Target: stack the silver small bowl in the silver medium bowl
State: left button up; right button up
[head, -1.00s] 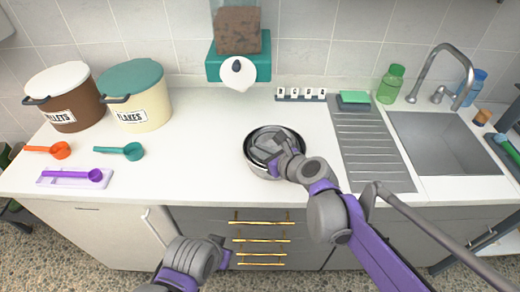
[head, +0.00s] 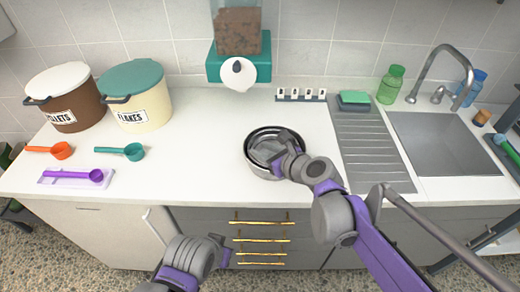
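The silver bowls stand on the white counter in the middle of the head view. The silver medium bowl (head: 262,173) is the outer one. A smaller silver rim shows inside it, which looks like the silver small bowl (head: 262,150) nested within. My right gripper (head: 282,147) is over the right side of the bowls, at the rim. Its fingertips are partly hidden and I cannot tell whether they touch or grip the rim. My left gripper (head: 222,250) is low in front of the drawers, away from the bowls, with its fingers apart and empty.
Two lidded tubs (head: 135,97) and several scoops (head: 123,152) are on the left. A teal dispenser (head: 238,66) stands behind the bowls. The ribbed drainboard (head: 373,150) and sink (head: 440,140) are on the right.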

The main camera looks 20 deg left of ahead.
jog(key=v, duration=1.1)
jog(key=shift+p, duration=0.35)
jog(key=shift+f, duration=0.15)
jog(key=s+d+f+n+g+h, duration=0.1)
jog(key=s+d+f+n+h, duration=0.2)
jog(key=s+d+f+n, duration=0.2)
jog(key=s+d+f+n+g+h, duration=0.1)
jog(key=s+d+f+n+h, duration=0.3)
jog(key=d+n, duration=0.7)
jog(key=s+d+f+n+h, duration=0.3)
jog(key=s+d+f+n, duration=0.4)
jog(key=s+d+n, duration=0.1)
jog(key=shift+s+d+f+n+g, duration=0.3)
jog(key=shift+s+n+g, duration=0.1)
jog(key=shift+s, duration=0.25)
